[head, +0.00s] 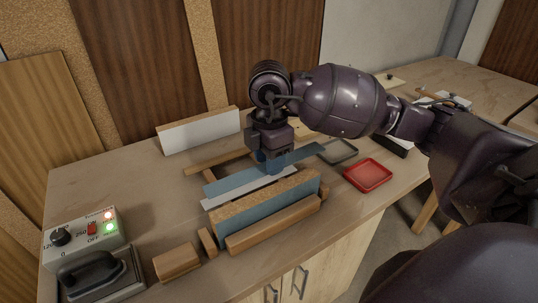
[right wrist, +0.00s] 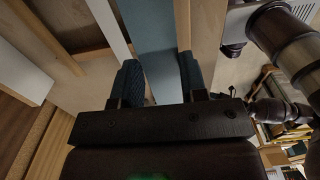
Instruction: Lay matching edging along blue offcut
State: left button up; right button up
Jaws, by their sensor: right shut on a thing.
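The blue offcut (head: 275,213) stands on edge toward the front of the bench, its blue face forward and a bare, speckled tan edge on top. A wooden bar (head: 275,226) lies along its front. My right gripper (head: 273,165) is behind the offcut, pointing down and shut on a long blue edging strip (head: 232,184). In the right wrist view the blue strip (right wrist: 153,45) runs between the two dark fingers. A white strip (head: 245,191) lies between the blue strip and the offcut. My left gripper is not in view.
A control box with lit lamps (head: 85,240) and a dark-handled iron (head: 92,272) sit at the left. Wooden blocks (head: 176,261) lie nearby. A white-faced board (head: 200,133) stands behind. A red tray (head: 367,175) and a dark tray (head: 340,151) lie right.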

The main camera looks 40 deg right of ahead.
aim_at(269, 192)
notch_tip(269, 192, down, 5)
jog(key=b, duration=0.3)
jog(key=shift+f, duration=0.75)
jog(key=o, duration=0.5)
jog(key=shift+c, duration=0.2)
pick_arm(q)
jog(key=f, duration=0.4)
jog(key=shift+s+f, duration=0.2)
pick_arm(e)
jog(key=shift+o, duration=0.2)
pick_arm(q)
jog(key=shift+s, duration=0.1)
pick_arm(e)
jog(key=shift+o, duration=0.4)
jog(key=o, duration=0.5)
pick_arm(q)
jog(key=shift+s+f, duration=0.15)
